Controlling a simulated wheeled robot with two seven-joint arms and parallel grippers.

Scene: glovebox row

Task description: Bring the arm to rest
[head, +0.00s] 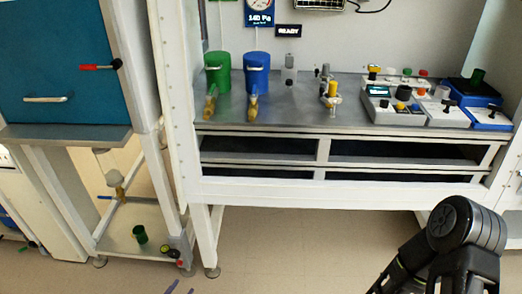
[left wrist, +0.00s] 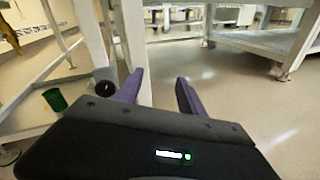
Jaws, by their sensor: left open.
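A black arm link of mine (head: 467,225) fills the bottom right corner of the head view. My right gripper is not in view.
A white-framed bench (head: 330,192) holds a green canister (head: 217,72), a blue canister (head: 256,73) and instruments. At left, a frame's low shelf (head: 118,243) carries a green cup (head: 140,234). The floor (head: 300,255) before the bench looks clear.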

